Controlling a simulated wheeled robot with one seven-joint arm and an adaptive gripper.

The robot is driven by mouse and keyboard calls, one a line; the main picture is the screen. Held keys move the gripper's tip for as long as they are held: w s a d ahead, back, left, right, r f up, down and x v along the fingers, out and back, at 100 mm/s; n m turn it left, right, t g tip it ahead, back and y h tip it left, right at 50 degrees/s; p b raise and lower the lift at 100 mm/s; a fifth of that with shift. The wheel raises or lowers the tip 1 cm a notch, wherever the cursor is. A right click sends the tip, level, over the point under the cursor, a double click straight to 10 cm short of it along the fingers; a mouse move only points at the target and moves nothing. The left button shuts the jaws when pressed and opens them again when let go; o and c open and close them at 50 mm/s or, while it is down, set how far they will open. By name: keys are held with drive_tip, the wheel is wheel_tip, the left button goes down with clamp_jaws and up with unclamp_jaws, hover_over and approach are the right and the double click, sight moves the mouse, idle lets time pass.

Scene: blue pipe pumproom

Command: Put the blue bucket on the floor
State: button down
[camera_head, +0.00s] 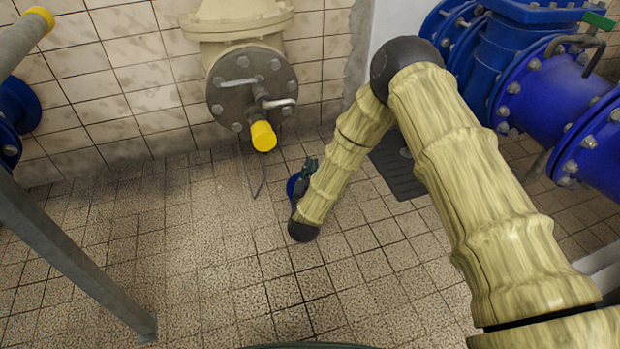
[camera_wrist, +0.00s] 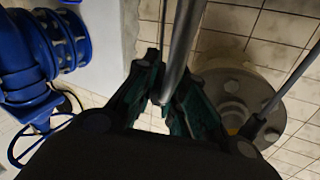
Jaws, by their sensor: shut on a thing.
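A small blue patch, apparently the blue bucket (camera_head: 292,187), shows at the left edge of my forearm in the head view; the rest is hidden behind the arm. My gripper (camera_head: 309,168) is mostly hidden there too, with a dark green part showing beside the blue patch. In the wrist view, the green fingers of my gripper (camera_wrist: 166,98) are closed around a thin grey metal rod (camera_wrist: 181,45), which looks like the bucket's handle. The bucket's body does not show in the wrist view. Its height above the floor cannot be told.
A cream pipe with a grey flange (camera_head: 252,88) and yellow-capped tap (camera_head: 263,136) stands behind. Large blue pipes (camera_head: 545,85) are at the right. A dark floor grate (camera_head: 398,172) lies behind my arm. A grey sloping bar (camera_head: 75,262) crosses the left. The tiled floor (camera_head: 190,255) is clear.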

drive_tip(key=shift+f+b, duration=0.7)
drive_tip(key=shift+f, duration=0.8)
drive_tip(key=c, duration=1.5)
unclamp_jaws()
drive_tip(key=shift+s+a+r+p, duration=0.15)
drive_tip(key=shift+s+p, duration=0.95)
drive_tip(key=shift+s, duration=0.9)
drive_tip(key=shift+s+a+p, duration=0.15)
drive_tip(key=shift+s+p, duration=0.95)
drive_tip(key=shift+s, duration=0.95)
drive_tip(key=shift+s+a+r+p, duration=0.15)
drive_tip(key=shift+s+p, duration=0.95)
drive_tip(key=shift+s, duration=0.9)
drive_tip(key=shift+f, duration=0.15)
